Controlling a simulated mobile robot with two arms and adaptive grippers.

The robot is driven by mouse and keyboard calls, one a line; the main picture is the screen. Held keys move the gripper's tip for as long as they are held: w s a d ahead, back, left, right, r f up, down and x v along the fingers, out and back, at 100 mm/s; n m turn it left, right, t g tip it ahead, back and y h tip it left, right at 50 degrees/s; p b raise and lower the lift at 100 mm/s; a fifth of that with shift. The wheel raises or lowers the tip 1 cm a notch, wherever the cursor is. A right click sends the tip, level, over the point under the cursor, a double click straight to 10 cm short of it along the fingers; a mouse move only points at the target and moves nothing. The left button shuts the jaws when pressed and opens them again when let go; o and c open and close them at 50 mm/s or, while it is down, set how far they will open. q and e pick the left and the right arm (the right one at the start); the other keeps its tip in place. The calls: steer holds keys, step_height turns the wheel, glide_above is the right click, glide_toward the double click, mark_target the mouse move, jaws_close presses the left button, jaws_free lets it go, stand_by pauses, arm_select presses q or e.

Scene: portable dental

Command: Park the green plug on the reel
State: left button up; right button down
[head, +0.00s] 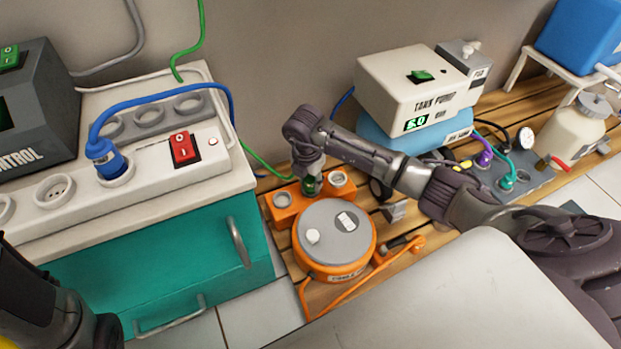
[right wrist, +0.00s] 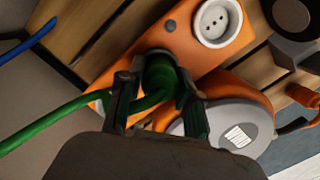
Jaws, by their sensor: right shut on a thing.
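The green plug (head: 310,186) is held by my right gripper (head: 309,176) at the orange socket block of the reel (head: 372,246). In the right wrist view, the gripper's two fingers (right wrist: 160,102) are on either side of the green plug (right wrist: 160,75), and its green cable (right wrist: 45,128) runs off to the left. The plug is at the orange block (right wrist: 185,38), close to a white socket (right wrist: 215,22). The plug's front end is hidden, so I cannot tell whether it is seated. My left arm shows at the lower left of the head view; its fingertips are out of view.
A white power strip (head: 140,165) with a blue plug (head: 104,160) and red switch stands on the teal cabinet (head: 160,270) at left. A tank pump unit (head: 415,85) stands behind my right arm. Coloured plugs (head: 507,180) and a bottle (head: 575,130) are at the right.

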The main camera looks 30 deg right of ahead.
steer(key=c, duration=0.7)
jaws_free()
